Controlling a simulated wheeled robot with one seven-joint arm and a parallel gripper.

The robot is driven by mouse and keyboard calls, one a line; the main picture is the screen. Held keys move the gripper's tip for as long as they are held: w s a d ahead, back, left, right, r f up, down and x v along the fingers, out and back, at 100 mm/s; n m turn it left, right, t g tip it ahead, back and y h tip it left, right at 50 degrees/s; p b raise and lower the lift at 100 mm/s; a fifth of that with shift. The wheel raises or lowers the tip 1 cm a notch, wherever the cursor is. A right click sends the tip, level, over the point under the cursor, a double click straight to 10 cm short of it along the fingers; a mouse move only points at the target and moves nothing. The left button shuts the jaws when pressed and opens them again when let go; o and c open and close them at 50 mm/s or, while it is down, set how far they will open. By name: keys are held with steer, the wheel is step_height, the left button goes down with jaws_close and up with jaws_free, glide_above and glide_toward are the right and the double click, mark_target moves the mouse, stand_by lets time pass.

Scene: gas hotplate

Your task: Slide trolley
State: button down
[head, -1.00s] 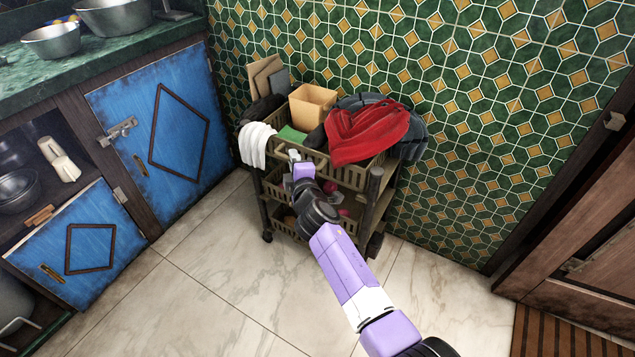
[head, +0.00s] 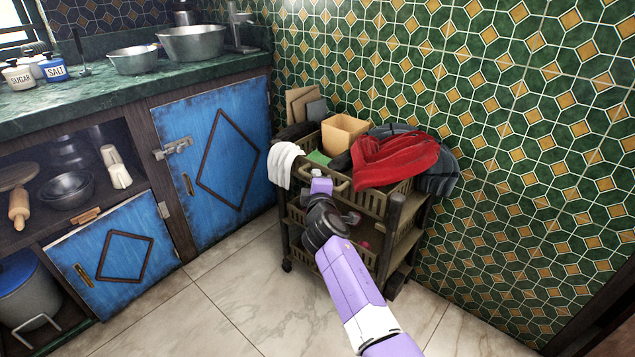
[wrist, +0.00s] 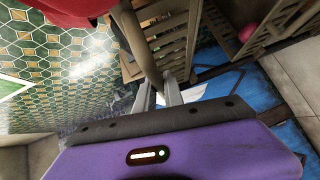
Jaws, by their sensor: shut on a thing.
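The trolley (head: 395,235) is a brown, tiered slatted cart on casters, standing against the green tiled wall. Its looped front handle (head: 341,185) is at the top basket's front edge. My gripper (head: 320,176) is at this handle; the arm hides part of the trolley's front. In the wrist view, the two grey fingers (wrist: 160,92) are shut on the handle bar (wrist: 136,42), one on each side of it. The top basket holds a red cloth (head: 395,158), a white cloth (head: 284,163), a tan box (head: 344,135) and dark cloth.
Blue cabinet doors (head: 215,150) stand left of the trolley, under a green counter (head: 120,85) with metal bowls. A lower blue door (head: 110,260) hangs ajar. Pale floor tiles (head: 235,290) in front are clear. The tiled wall (head: 520,180) bounds the back and right.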

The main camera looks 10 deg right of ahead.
steer(key=c, duration=1.5)
jaws_free()
steer(key=shift+o, duration=0.2)
steer(key=shift+s+r+p, duration=0.15)
steer(key=shift+s+p, duration=0.3)
steer(key=s+p, duration=0.3)
steer(key=s, duration=0.4)
steer(key=shift+a+r, duration=0.35)
steer(key=shift+a, duration=0.1)
steer(key=shift+w, duration=0.1)
